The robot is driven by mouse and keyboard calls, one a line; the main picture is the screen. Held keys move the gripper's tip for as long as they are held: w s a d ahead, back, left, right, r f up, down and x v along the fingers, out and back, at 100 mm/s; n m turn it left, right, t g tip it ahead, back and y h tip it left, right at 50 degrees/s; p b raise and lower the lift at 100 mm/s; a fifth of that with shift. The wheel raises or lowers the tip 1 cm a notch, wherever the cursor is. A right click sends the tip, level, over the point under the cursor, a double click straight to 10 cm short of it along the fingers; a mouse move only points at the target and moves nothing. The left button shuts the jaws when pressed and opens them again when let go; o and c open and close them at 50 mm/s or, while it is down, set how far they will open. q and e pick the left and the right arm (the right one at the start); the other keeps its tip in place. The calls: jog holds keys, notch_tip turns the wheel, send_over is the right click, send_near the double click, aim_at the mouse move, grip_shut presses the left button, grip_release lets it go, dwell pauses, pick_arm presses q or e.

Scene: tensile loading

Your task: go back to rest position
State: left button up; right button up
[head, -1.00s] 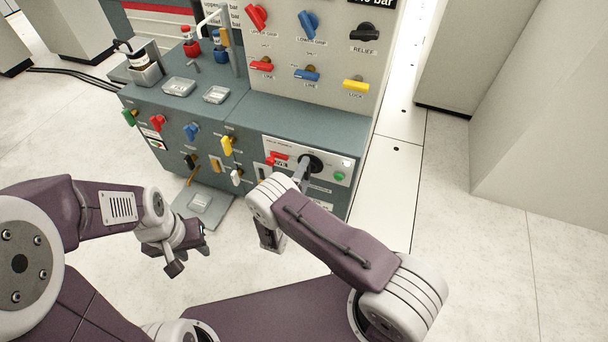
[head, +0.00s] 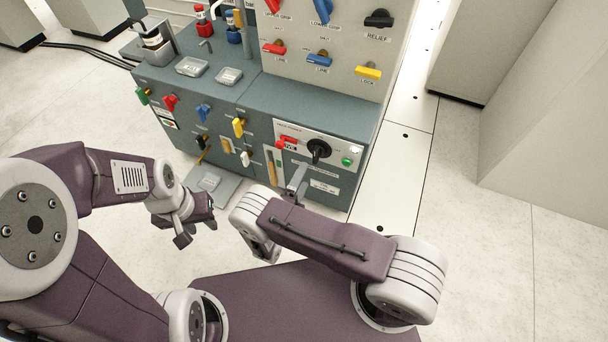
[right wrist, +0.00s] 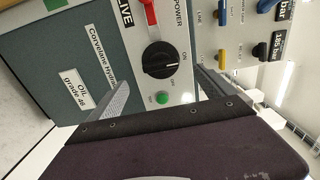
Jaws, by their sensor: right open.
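My right gripper (head: 296,182) is open and empty in front of the lower right panel of the console (head: 310,103). It stands apart from the black rotary knob (head: 319,150). In the right wrist view its two spread fingers (right wrist: 168,92) show below the knob (right wrist: 160,60), which is marked ON and OFF beside a green button (right wrist: 162,98). My left gripper (head: 197,222) hangs over the floor left of my right arm, fingers apart, with nothing seen between them.
Several coloured valve handles stick out of the console front, such as the yellow one (head: 238,127). A grey floor plate (head: 212,185) lies at its foot. The pale floor (head: 510,255) on the right is clear. A large cabinet (head: 550,110) stands at the right.

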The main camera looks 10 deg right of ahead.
dwell(0.3)
jog(key=s+d+r+m+g+h, duration=0.25)
jog(key=d+m+g, duration=0.35)
jog(key=m, duration=0.3)
jog(key=s+d+r+m+g+h, duration=0.1)
jog(key=s+d+r+m+g, duration=0.3)
jog(key=d+m+g, duration=0.3)
jog(key=s+a+r+m+g+y, duration=0.1)
jog(key=s+r+m+g+y, duration=0.3)
jog(key=s+m+y, duration=0.95)
jog(key=w+a+r+m+t+p, duration=0.1)
jog(key=r+m+p, duration=0.8)
jog(key=r+p, duration=0.6)
jog(key=w+a+r+m+t+p, duration=0.2)
jog(key=r+m+p, duration=0.7)
jog(key=r+p, duration=0.7)
notch_tip(320, 180, up, 4)
jog(key=shift+w+a+r, duration=0.25)
